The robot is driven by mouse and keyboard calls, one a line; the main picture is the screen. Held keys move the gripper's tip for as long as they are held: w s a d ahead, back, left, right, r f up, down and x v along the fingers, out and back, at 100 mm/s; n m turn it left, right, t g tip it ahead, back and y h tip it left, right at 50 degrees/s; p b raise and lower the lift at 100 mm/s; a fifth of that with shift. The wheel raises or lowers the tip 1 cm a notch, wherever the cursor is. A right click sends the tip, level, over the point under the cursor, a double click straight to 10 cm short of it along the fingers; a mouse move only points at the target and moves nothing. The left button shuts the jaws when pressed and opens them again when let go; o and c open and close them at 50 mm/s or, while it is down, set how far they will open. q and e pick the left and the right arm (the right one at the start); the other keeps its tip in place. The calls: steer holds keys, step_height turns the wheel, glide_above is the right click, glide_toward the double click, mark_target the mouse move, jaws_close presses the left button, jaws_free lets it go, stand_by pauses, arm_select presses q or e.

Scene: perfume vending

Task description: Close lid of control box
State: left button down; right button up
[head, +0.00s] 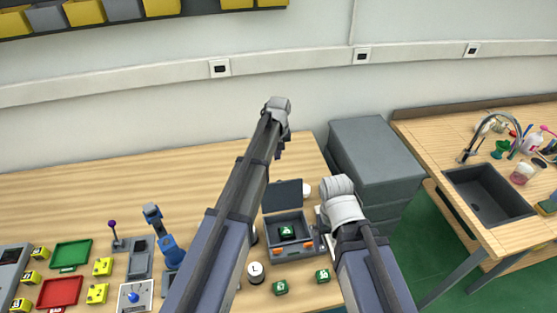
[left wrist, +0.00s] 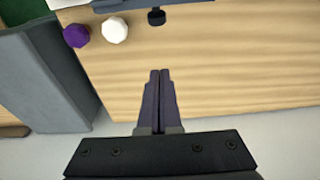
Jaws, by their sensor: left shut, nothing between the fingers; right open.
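The grey control box (head: 268,232) stands on the wooden table with its dark lid (head: 287,194) raised at the back. A green block marked with a white symbol (head: 287,231) is inside, and orange latches (head: 277,250) show on the front. My left gripper (head: 279,152) is behind the raised lid; its fingers (left wrist: 158,100) are shut and empty in the left wrist view. A blue-grey edge with a black knob (left wrist: 156,17) shows ahead of them, probably the lid. My right gripper (head: 320,225) is open by the box's right side, largely hidden by its wrist.
A grey cabinet (head: 375,150) stands right of the table, and a sink counter (head: 435,130) lies further right. Purple (left wrist: 76,35) and white (left wrist: 115,29) round objects are near the lid. Green blocks (head: 280,287) lie in front. The table's back left is clear.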

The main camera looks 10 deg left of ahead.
mark_target(281, 194)
arm_select(q)
step_height(281, 194, down, 10)
steer(key=w+b, duration=0.1)
steer(key=b, duration=0.9)
steer(key=s, duration=0.1)
steer(key=s+r+p, duration=0.1)
steer(key=s+d+p, duration=0.1)
steer(key=shift+s+r, duration=0.25)
steer(key=shift+s, duration=0.05)
